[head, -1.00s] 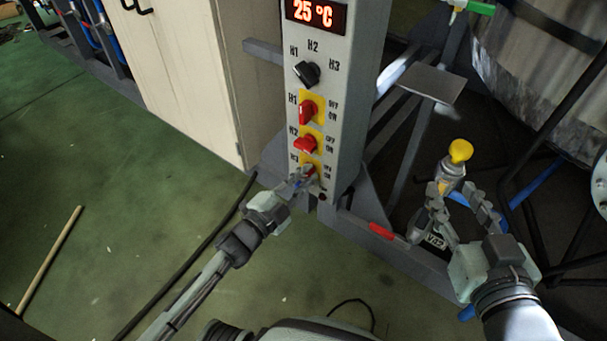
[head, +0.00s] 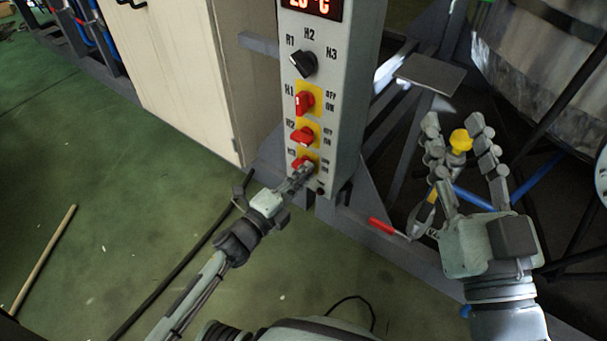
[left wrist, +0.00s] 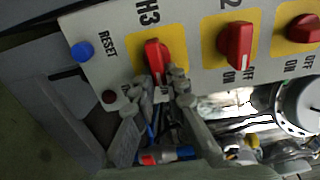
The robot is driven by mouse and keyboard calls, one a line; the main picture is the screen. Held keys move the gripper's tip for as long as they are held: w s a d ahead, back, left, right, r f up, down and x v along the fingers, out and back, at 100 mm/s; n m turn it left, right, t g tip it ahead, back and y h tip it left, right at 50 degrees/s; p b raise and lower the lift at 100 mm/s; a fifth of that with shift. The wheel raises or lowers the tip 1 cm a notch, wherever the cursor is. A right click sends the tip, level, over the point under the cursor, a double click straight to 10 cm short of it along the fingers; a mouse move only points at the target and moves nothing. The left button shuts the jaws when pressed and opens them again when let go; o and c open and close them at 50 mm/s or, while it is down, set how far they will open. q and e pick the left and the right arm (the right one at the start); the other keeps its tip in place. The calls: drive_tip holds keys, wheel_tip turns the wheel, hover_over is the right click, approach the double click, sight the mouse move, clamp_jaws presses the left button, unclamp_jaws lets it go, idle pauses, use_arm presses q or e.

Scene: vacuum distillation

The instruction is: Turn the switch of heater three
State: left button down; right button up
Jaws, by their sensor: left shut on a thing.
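The red heater three switch, marked H3 (head: 299,161), is the lowest of the red switches on the grey control panel (head: 347,110). In the left wrist view the H3 switch (left wrist: 155,57) sits on its yellow plate and points roughly along the picture's height. My left gripper (head: 307,171) is at this switch, its fingers (left wrist: 156,92) shut on the lower end of the handle and partly hiding it. My right gripper (head: 455,122) is open, fingers spread on either side of a yellow knob (head: 461,141), apparently without gripping it.
The H2 switch (head: 302,136) and H1 switch (head: 304,102) sit above, with a black selector (head: 303,64) higher up. A blue reset button (left wrist: 82,51) is beside H3. A cream cabinet (head: 180,75) stands left. Green floor is open in front.

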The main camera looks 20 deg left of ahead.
idle(0.4)
use_arm(q)
drive_tip(key=c, duration=1.5)
unclamp_jaws()
drive_tip(key=shift+c, duration=0.2)
drive_tip(key=v, duration=1.2)
